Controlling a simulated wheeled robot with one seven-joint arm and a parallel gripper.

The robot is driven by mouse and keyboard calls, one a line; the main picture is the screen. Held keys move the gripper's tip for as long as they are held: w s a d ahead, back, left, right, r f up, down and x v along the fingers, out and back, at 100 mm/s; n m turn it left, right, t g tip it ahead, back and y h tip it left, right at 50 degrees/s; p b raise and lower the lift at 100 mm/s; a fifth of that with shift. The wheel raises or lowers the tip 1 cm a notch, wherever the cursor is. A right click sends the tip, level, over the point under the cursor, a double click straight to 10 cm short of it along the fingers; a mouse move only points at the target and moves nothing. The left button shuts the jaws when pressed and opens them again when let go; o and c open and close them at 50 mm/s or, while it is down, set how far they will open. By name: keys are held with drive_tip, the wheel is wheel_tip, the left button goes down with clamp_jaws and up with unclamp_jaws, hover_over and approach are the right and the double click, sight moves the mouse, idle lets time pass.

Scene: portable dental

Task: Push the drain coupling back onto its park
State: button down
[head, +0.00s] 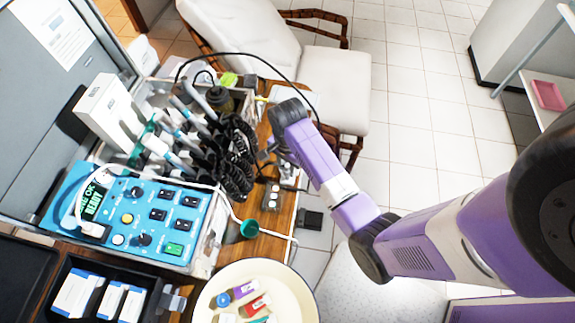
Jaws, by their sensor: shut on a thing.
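My gripper (264,154) is at the right edge of the dental unit, beside the black coiled hoses, and points down and left. It is shut on a small dark part that is mostly hidden by the fingers. I take this part to be the drain coupling, but its shape is too small to make out. Its park cannot be told apart from the metal fittings (287,172) just below the gripper. A green cup-shaped end (249,228) on a white tube lies on the wooden top, apart from the gripper.
Handpieces with black coiled hoses (238,160) stand left of my gripper. A thin black hose (262,57) arches over the unit. A blue control panel (150,215), a round cream tray (292,285) and a white chair (335,85) are close by.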

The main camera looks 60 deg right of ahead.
sight(288, 166)
idle(0.3)
drive_tip(key=shift+f+b, duration=0.6)
drive_tip(key=shift+f, duration=0.55)
drive_tip(key=shift+f, duration=0.8)
idle(0.8)
drive_tip(key=c, duration=1)
unclamp_jaws()
drive_tip(key=shift+r+b, duration=0.45)
drive_tip(key=shift+r, duration=3.45)
